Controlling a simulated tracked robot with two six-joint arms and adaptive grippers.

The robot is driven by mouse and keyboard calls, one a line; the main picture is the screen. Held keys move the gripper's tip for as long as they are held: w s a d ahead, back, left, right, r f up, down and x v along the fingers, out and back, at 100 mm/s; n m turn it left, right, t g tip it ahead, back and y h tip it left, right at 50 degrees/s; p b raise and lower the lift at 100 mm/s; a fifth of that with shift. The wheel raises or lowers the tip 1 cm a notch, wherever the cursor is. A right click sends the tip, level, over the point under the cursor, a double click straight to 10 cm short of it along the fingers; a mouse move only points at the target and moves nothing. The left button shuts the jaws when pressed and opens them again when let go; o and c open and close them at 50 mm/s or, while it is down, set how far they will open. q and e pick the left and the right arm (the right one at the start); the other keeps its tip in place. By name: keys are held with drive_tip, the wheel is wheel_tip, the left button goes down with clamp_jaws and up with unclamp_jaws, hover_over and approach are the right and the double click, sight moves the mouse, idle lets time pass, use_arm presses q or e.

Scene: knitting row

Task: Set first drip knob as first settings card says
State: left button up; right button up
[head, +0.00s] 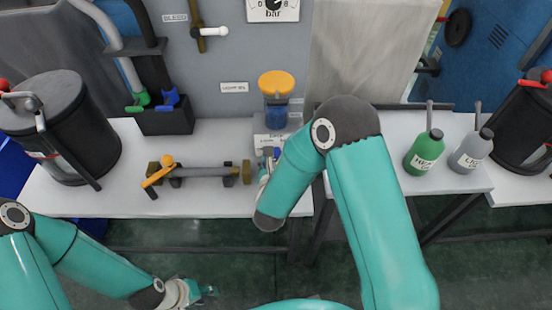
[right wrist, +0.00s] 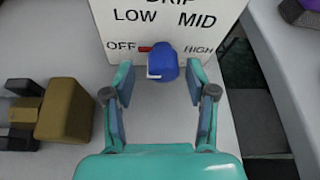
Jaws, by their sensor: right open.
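The drip knob (right wrist: 163,66) is blue and sits on a white plate (right wrist: 120,40) marked OFF, LOW, MID and HIGH in the right wrist view. A red bar shows at its left beside OFF, and a white mark is on its lower left side. My right gripper (right wrist: 162,85) is open, with one finger on each side of the knob and gaps showing. In the head view my right gripper (head: 267,160) is at the plate below the yellow-capped oiler (head: 277,84). My left gripper (head: 205,292) is low, away from the bench; its jaws are unclear. I cannot make out a settings card.
A brass-ended valve pipe with a yellow lever (head: 158,172) lies left of the right gripper. A black canister (head: 60,125) stands at the far left. Green (head: 424,153) and grey (head: 469,152) oil bottles stand on the right bench.

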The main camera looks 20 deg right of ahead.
drive_tip(key=shift+d, duration=0.1)
clamp_jaws()
drive_tip(key=shift+f+b, duration=0.15)
drive_tip(key=shift+b, duration=0.7)
drive_tip(key=m+y+b, duration=0.1)
drive_tip(key=m+b, duration=0.1)
drive_tip(key=b, duration=0.6)
drive_tip(key=m+t+y+b, duration=0.1)
drive_tip(key=m+y+b, duration=0.1)
drive_tip(key=b, duration=0.7)
drive_tip(key=m+t+y+b, duration=0.1)
drive_tip(key=m+b, duration=0.2)
drive_tip(key=b, duration=0.5)
drive_tip(key=shift+s+d+f+m+y+b, duration=0.15)
drive_tip(key=shift+d+f+m+y+b, duration=0.15)
drive_tip(key=shift+y+b, duration=0.1)
drive_tip(key=shift+r+m+b, duration=0.25)
drive_tip(key=shift+m+b, duration=0.05)
drive_tip(key=shift+b, duration=0.5)
unclamp_jaws()
drive_tip(key=shift+r, duration=0.1)
